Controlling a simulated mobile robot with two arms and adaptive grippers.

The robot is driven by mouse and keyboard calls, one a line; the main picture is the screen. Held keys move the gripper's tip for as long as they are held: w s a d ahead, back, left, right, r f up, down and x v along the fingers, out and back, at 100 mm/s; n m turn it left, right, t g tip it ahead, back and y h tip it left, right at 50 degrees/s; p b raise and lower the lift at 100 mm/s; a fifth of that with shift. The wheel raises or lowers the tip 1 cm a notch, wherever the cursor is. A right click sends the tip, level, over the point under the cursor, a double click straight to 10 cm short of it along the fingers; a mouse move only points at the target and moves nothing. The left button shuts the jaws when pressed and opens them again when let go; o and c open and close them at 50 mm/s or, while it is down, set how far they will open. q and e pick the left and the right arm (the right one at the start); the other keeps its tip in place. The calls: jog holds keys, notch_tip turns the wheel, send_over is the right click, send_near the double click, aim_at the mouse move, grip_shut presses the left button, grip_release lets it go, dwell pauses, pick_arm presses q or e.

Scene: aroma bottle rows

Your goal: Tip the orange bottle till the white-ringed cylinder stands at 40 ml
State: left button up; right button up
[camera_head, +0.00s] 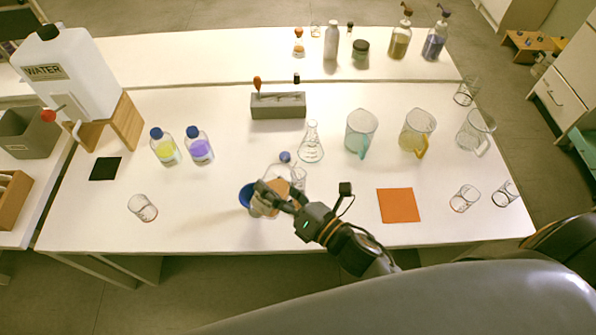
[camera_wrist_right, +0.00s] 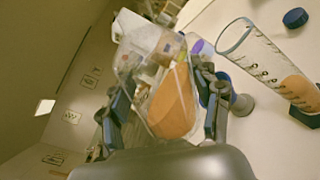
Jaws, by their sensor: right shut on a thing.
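My right gripper (camera_head: 272,197) is shut on the orange bottle (camera_head: 279,183), a clear vessel holding orange liquid, above the front middle of the table. In the right wrist view the bottle (camera_wrist_right: 172,100) is tilted between the two fingers (camera_wrist_right: 165,105), its orange liquid lying to one side. A clear graduated cylinder (camera_wrist_right: 262,55) with dark marks stands to the right in that view, with orange liquid in its lower part. I cannot see a stream between bottle and cylinder. My left gripper is not in view.
A blue round piece (camera_head: 246,195) is close beside the gripper. A blue cap (camera_wrist_right: 295,17) lies on the table. An orange mat (camera_head: 398,205) lies right; the front left has a beaker (camera_head: 142,208).

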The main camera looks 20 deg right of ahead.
jog(key=f+n+b, duration=0.2)
jog(key=n+b, duration=0.1)
jog(key=a+f+n+b, duration=0.1)
jog(key=n+b, duration=0.1)
jog(key=shift+s+f, duration=0.3)
jog(key=shift+f, duration=0.1)
jog(key=shift+a+n, duration=0.1)
jog(key=shift+n, duration=0.4)
jog(key=shift+s+a+f+n+b, duration=0.1)
jog(key=shift+n+b, duration=0.25)
jog(key=shift+n, duration=0.1)
jog(key=shift+s+a+f+n+b, duration=0.1)
jog(key=shift+n+b, duration=0.2)
jog(key=shift+n, duration=0.15)
jog(key=shift+a+r+n, duration=0.1)
jog(key=shift+n, duration=0.4)
jog(key=shift+r, duration=0.1)
